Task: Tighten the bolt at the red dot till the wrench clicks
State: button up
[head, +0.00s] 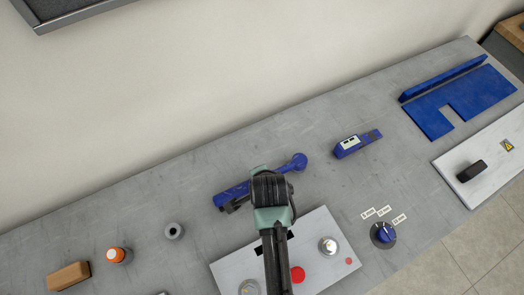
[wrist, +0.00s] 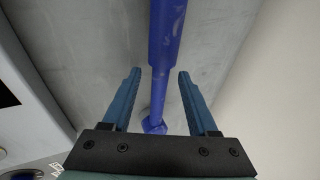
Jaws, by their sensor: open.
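The blue wrench (head: 232,195) lies on the grey bench, with a round blue end (head: 299,161) to the right. My gripper (head: 262,172) is over its middle, which my arm hides. In the wrist view my gripper (wrist: 159,75) is open, one finger either side of the wrench's shaft (wrist: 159,92); I cannot tell whether they touch it. The white plate (head: 232,265) carries a silver bolt (head: 328,246) with a small red dot (head: 348,261) beside it. Another bolt (head: 249,287) is at the lower left, and a larger red disc (head: 297,274) is beside my arm.
A blue device with a display (head: 357,143) lies behind the plate. A blue dial with labels (head: 383,234) is to its right. A blue notched plate (head: 460,100) and a white panel (head: 487,160) are farther right. An orange-topped item (head: 117,255), grey ring (head: 174,231) and wooden block (head: 68,276) stand left.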

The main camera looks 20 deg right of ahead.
grip_shut()
dwell(1.3)
